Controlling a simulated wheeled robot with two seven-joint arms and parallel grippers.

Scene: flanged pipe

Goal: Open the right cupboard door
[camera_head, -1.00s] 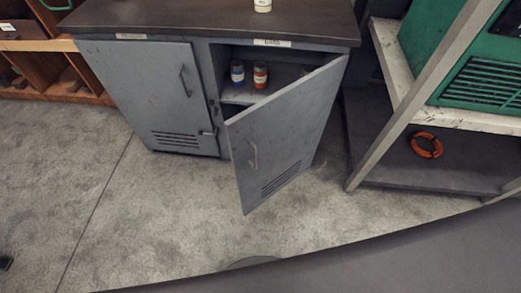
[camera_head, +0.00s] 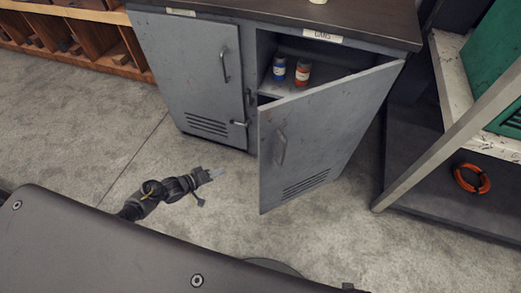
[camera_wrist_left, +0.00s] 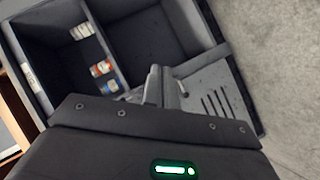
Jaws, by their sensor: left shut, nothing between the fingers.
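The right cupboard door (camera_head: 318,135) stands partly open in the head view, swung out toward me, with a bar handle (camera_head: 280,148) on its front. The left cupboard door (camera_head: 195,80) is closed. My left gripper (camera_head: 217,173) is shut and empty, to the left of the open door's free edge and apart from it. In the left wrist view the gripper's shut fingers (camera_wrist_left: 162,76) show in front of the cupboard's open compartment. My right gripper is not in view.
A metal rack (camera_head: 445,140) with an orange ring (camera_head: 471,178) stands at right. The floor (camera_head: 110,115) at left is clear.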

